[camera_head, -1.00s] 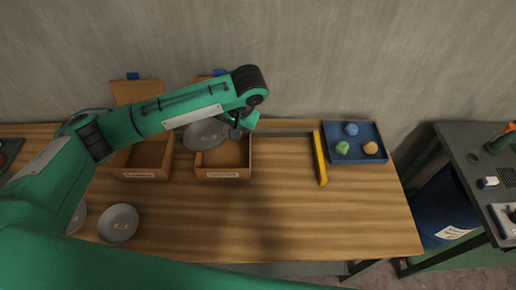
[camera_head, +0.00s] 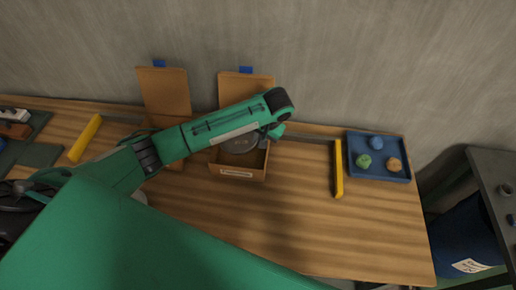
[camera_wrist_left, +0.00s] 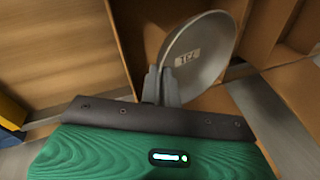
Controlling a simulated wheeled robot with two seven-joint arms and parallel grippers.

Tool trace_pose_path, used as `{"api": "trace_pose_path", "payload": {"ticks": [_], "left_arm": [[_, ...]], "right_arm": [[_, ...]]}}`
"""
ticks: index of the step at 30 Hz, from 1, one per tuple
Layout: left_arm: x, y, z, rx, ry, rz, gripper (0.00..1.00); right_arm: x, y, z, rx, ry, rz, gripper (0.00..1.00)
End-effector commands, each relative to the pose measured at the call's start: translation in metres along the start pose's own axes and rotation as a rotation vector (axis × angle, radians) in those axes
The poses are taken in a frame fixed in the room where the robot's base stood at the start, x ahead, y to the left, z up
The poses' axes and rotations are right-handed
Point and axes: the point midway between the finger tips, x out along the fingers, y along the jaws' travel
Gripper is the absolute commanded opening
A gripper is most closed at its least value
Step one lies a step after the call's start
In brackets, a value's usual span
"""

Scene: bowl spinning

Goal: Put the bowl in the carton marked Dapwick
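A grey bowl (camera_head: 240,145) is in or just over the open right-hand brown carton (camera_head: 237,173); I cannot tell whether it touches the floor. My left gripper (camera_head: 268,139) is at the bowl's right side. In the left wrist view my left gripper (camera_wrist_left: 162,86) has its fingers close together at the rim of the bowl (camera_wrist_left: 203,48), which is tilted and bears a small label. A second open carton (camera_head: 165,92) stands to the left, mostly hidden by my arm. The label on the right carton's front is too small to read. My right gripper is not in view.
A yellow bar (camera_head: 338,168) and a blue tray (camera_head: 378,174) with coloured lumps lie to the right. Another yellow bar (camera_head: 85,138) lies at the left. The wooden table (camera_head: 330,225) is clear in front of the right carton. A blue bin (camera_head: 465,240) stands off the right end.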

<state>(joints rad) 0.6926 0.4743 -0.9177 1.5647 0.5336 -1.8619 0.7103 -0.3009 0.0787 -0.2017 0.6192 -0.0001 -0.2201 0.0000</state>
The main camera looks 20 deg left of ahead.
Motion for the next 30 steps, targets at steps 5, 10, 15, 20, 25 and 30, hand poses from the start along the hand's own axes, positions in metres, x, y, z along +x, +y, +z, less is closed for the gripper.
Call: {"api": "trace_pose_path", "payload": {"ticks": [5, 10, 15, 20, 25, 30], "left_arm": [[0.018, 0.007, 0.001, 0.001, -0.001, 0.001, 0.0], [0.037, 0.013, 0.003, 0.001, -0.004, -0.001, 0.0], [0.057, 0.02, 0.004, 0.001, -0.002, -0.001, 0.0], [0.06, 0.021, 0.003, 0.0, 0.0, 0.0, 0.0], [0.061, 0.021, 0.004, 0.001, 0.0, 0.0, 0.0], [0.062, 0.022, 0.004, 0.001, 0.0, 0.001, 0.12]], "right_arm": [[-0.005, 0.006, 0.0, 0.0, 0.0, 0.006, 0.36], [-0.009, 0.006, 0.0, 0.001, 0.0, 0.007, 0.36], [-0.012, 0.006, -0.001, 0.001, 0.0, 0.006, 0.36], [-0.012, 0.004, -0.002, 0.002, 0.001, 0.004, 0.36], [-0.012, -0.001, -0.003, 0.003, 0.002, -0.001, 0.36], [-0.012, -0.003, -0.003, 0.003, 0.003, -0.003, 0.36]]}}
